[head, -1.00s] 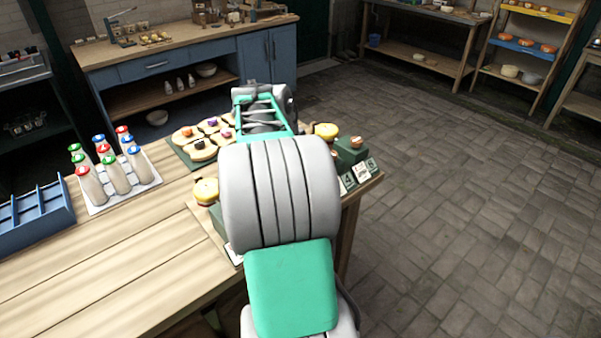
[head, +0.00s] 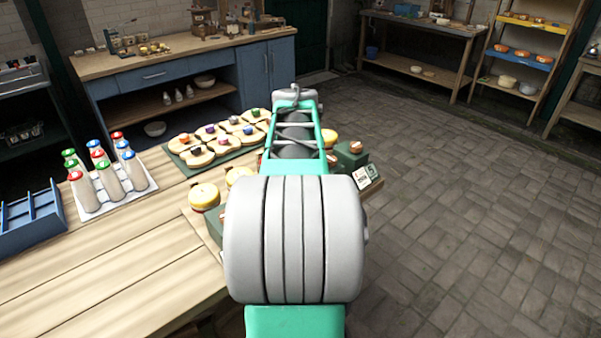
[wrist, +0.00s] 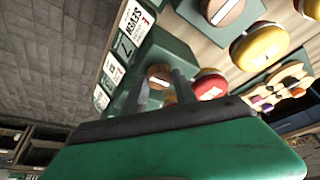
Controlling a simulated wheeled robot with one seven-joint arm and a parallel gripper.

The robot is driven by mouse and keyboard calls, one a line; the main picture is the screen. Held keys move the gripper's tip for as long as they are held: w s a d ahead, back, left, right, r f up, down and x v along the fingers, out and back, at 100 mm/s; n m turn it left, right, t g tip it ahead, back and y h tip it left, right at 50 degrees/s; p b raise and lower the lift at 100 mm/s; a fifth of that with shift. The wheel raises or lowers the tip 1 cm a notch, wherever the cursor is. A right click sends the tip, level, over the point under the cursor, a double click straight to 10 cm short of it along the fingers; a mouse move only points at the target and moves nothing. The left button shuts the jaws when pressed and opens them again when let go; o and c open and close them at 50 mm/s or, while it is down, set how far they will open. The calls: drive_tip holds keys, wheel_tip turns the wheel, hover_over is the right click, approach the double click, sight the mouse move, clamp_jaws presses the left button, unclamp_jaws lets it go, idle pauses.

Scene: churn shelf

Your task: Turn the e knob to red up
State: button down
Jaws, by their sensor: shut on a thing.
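In the wrist view a small brown knob (wrist: 158,73) with a pale bar sits on a green block. My gripper (wrist: 164,84) has its two dark fingers on either side of this knob and is shut on it. A card reading SEVEN (wrist: 135,17) with a red mark lies near it; I cannot tell for sure which letter belongs to the held knob. A second brown knob (wrist: 224,10) with a pale bar is at the top. In the head view my arm hides the gripper and the held knob. Another green knob block (head: 352,158) shows right of the arm.
A red disc (wrist: 209,86) and a yellow disc (wrist: 261,46) lie close to the fingers in the wrist view. Capped bottles (head: 110,182) stand on a tray at left, near a blue divided bin (head: 30,220). A green board (head: 208,161) holds several topped pieces. Floor at right is clear.

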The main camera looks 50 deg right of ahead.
idle(0.4)
drive_tip(key=c, duration=1)
unclamp_jaws()
drive_tip(key=v, duration=0.7)
drive_tip(key=shift+a+r, duration=0.15)
drive_tip(key=shift+r, duration=0.25)
drive_tip(key=shift+s, duration=0.1)
